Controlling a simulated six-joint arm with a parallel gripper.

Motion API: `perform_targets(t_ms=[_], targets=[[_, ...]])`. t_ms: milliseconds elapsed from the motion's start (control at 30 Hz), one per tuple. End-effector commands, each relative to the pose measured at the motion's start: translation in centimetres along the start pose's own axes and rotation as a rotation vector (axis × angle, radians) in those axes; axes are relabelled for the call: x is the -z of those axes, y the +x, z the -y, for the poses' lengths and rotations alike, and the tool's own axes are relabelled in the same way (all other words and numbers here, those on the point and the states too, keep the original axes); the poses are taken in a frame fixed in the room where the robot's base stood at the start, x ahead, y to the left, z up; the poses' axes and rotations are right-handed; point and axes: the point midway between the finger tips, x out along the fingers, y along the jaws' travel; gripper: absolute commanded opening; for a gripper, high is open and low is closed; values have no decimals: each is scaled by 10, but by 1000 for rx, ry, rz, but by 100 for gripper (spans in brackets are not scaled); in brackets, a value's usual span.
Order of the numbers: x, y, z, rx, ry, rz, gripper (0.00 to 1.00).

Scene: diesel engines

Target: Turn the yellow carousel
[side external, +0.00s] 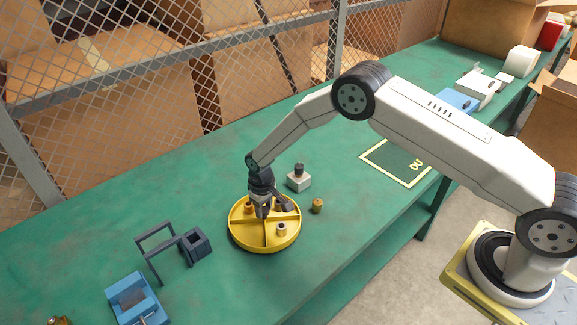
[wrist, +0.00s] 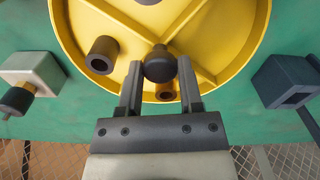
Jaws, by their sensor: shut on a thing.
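The yellow carousel (side external: 264,249) is a round, shallow tray with dividing walls, lying on the green bench. It fills the top of the wrist view (wrist: 216,50). A black round knob (wrist: 159,65) stands on it, between my fingertips. My gripper (side external: 262,210) points down into the carousel and is shut on this knob; the wrist view shows a finger on each side (wrist: 160,76). Small hollow bushings sit in the compartments: a brown one (wrist: 102,55), another brown one (wrist: 165,91) partly behind the knob, and a pale one (side external: 282,229).
A pale block with a black top (side external: 299,180) and a small brass part (side external: 317,206) stand close beside the carousel. A dark open box (side external: 196,246), a dark frame (side external: 157,243) and a blue fixture (side external: 136,298) are at left. A yellow-outlined square (side external: 397,163) lies at right.

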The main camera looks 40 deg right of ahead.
Motion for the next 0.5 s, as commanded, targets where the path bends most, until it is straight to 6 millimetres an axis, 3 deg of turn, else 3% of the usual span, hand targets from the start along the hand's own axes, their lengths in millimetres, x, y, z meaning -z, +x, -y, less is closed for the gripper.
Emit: perform_targets(t_ms=[500], targets=[[0, 1, 0, 0, -258, -1, 0]])
